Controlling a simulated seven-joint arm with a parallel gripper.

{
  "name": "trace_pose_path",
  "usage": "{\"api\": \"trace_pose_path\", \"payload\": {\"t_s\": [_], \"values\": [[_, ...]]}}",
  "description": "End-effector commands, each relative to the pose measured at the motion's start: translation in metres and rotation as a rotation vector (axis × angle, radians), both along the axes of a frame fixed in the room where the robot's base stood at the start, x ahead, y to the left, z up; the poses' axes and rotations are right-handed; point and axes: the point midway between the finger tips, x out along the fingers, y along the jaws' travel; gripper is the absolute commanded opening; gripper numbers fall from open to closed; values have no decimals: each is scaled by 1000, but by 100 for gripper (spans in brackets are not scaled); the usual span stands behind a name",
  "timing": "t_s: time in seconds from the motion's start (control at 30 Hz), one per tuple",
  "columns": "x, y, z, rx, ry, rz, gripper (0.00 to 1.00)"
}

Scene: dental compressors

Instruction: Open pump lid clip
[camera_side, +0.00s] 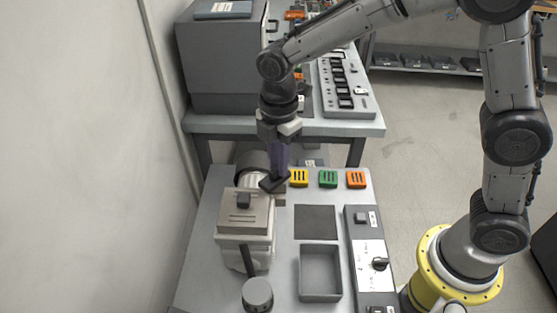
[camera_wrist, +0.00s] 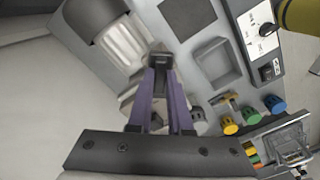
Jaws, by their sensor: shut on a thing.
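The pump (camera_side: 245,238) is a pale block on the grey bench. It has a beige lid (camera_side: 238,222) with a dark knob on top, and the lid sits flat. My gripper (camera_side: 273,182) points down at the far right corner of the pump, beside its ribbed cylinder (camera_side: 250,168). In the wrist view my gripper (camera_wrist: 160,58) has its purple fingers close together on a small dark part. The fingertips cover it, and I cannot tell for certain that it is the lid clip. The ribbed cylinder (camera_wrist: 122,42) lies just left of the fingers there.
Yellow, green and orange blocks (camera_side: 328,179) stand right of my gripper. A dark mat (camera_side: 316,222), an open grey tray (camera_side: 303,275) and a switch panel (camera_side: 370,255) are on the right of the bench. A grey round knob (camera_side: 257,291) stands in front of the pump.

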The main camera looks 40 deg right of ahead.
Motion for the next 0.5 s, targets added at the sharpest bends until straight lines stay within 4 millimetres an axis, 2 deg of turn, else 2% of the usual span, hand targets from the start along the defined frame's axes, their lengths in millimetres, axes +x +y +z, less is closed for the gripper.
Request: {"api": "trace_pose_path", "payload": {"t_s": [0.27,0.5], "values": [[0,0,1,0,-1,-15,0],[0,0,0,0,-1,-112,0]]}}
